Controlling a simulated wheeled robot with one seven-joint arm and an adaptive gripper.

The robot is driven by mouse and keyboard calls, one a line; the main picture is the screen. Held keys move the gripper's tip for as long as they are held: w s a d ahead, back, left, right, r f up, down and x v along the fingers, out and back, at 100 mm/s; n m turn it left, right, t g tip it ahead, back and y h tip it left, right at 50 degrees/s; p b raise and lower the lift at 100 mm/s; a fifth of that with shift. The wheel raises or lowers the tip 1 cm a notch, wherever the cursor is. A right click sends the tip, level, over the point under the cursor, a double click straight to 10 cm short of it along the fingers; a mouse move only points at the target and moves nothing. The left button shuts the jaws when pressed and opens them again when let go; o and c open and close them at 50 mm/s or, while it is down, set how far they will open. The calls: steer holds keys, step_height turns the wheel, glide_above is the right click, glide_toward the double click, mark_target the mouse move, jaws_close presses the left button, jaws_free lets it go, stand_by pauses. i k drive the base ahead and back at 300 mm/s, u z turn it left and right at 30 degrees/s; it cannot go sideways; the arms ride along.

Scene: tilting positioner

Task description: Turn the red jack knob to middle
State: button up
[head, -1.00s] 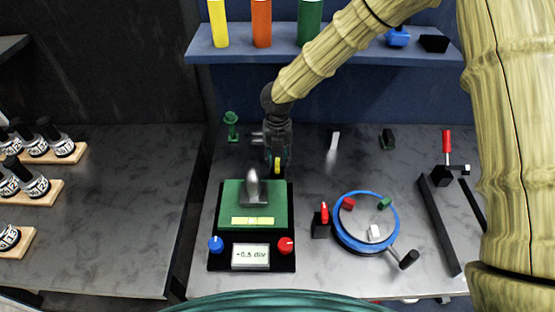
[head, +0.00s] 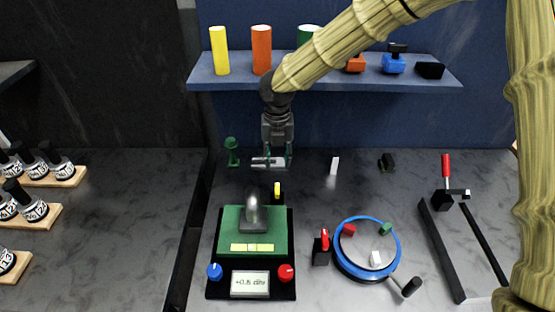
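The positioner has a black base (head: 227,287) and a green tilting plate (head: 278,236) carrying a grey domed piece (head: 252,212) and a yellow level strip (head: 252,247). The red jack knob (head: 286,273) is at the base's front right. A blue knob (head: 215,271) is at its front left. A display (head: 250,284) sits between them, its reading too small to be sure of. My gripper (head: 278,160) points down beyond the positioner, well away from the red knob. Its fingers look apart, with a grey bar-like thing (head: 262,162) showing behind them; I see nothing clearly held.
Right of the positioner stand a black block with a red lever (head: 322,248) and a blue-rimmed round dish (head: 341,262) with a handle. A yellow-topped piece (head: 277,190) stands just behind the plate. A shelf (head: 330,75) crosses the back. Bottles on wooden racks (head: 35,218) are at left.

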mark_target(286, 273)
steer(key=k, duration=1)
